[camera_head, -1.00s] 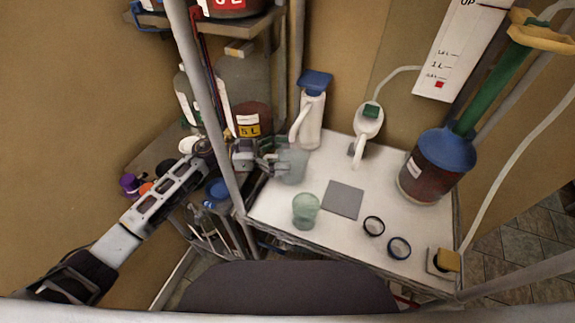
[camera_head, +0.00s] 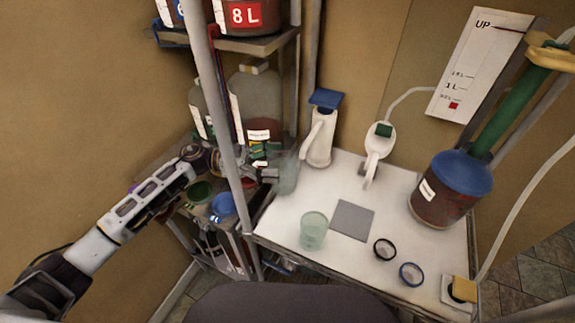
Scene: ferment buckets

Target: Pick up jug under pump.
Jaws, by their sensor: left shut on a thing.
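My left gripper (camera_head: 270,167) reaches in from the left and is shut on a pale green translucent jug (camera_head: 288,174). The jug is at the left edge of the white table (camera_head: 285,215), left of a white pump-like dispenser with a blue top (camera_head: 320,135). Whether the jug clears the tabletop is hard to tell. The fingertips are partly hidden against the jug and the clutter behind. A second white spouted piece with a green part (camera_head: 378,150) and a hose stands to the right. My right gripper is not in view.
A green translucent cup (camera_head: 314,230), a grey square pad (camera_head: 352,220) and two rings (camera_head: 385,249) lie on the table. A blue-lidded dark bucket (camera_head: 443,195) stands at right. An upright grey post (camera_head: 213,100) and a shelf with large bottles (camera_head: 258,105) are at left.

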